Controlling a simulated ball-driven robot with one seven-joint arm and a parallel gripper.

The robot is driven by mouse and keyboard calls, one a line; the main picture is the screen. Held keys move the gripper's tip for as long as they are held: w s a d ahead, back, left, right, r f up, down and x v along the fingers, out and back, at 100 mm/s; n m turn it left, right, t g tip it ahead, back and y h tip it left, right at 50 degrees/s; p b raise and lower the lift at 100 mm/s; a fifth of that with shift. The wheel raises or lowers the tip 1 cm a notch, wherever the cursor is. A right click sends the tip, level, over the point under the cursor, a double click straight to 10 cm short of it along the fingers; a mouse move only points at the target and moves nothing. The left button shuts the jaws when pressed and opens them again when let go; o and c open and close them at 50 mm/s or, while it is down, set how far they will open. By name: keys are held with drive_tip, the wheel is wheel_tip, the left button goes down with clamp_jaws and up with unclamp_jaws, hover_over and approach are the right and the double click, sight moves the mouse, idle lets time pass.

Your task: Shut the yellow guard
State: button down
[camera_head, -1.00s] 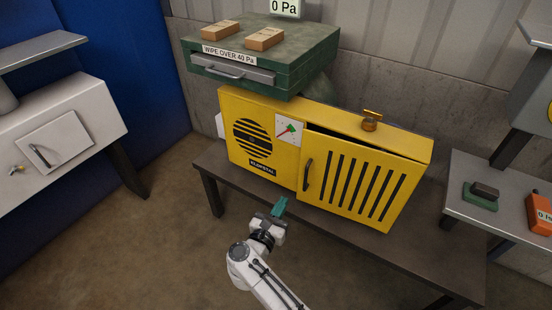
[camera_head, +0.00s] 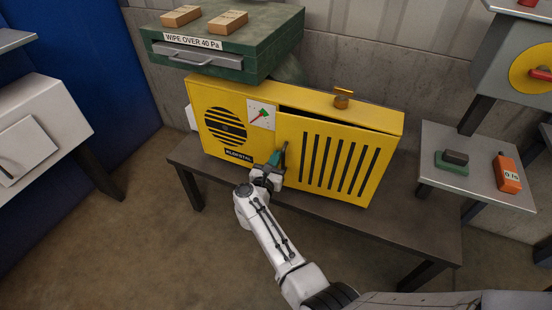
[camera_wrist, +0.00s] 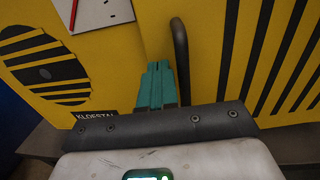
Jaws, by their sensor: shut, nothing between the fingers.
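The yellow guard (camera_head: 345,163) is the slatted door on the right half of the yellow cabinet (camera_head: 222,95). It stands slightly ajar, with a dark gap along its top edge. Its dark upright handle (camera_head: 284,152) is near its left edge; the handle also shows in the wrist view (camera_wrist: 181,50). My gripper (camera_head: 274,158) is shut and empty, close in front of the cabinet, just left of the handle. In the wrist view its teal fingertips (camera_wrist: 157,70) are together beside the handle; I cannot tell whether they touch the handle or door.
The cabinet stands on a dark bench (camera_head: 320,205). A green box with a drawer (camera_head: 225,45) sits on the cabinet, carrying wooden blocks (camera_head: 222,20). A grey side table (camera_head: 445,185) stands right. The floor in front is free.

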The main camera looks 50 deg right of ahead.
sight(279, 148)
drive_tip(key=shift+w+d, duration=0.15)
drive_tip(key=shift+d, duration=0.15)
drive_tip(key=d+b, duration=0.1)
drive_tip(key=w+d+m+g+b, duration=0.1)
drive_tip(key=b, duration=0.1)
drive_tip(key=w+d+g+h+b, duration=0.1)
drive_tip(key=b, duration=0.1)
drive_tip(key=shift+d+r+m, duration=0.15)
drive_tip(key=shift+d+m, duration=0.05)
drive_tip(key=shift+m, duration=0.1)
drive_tip(key=shift+d, duration=0.1)
idle(0.4)
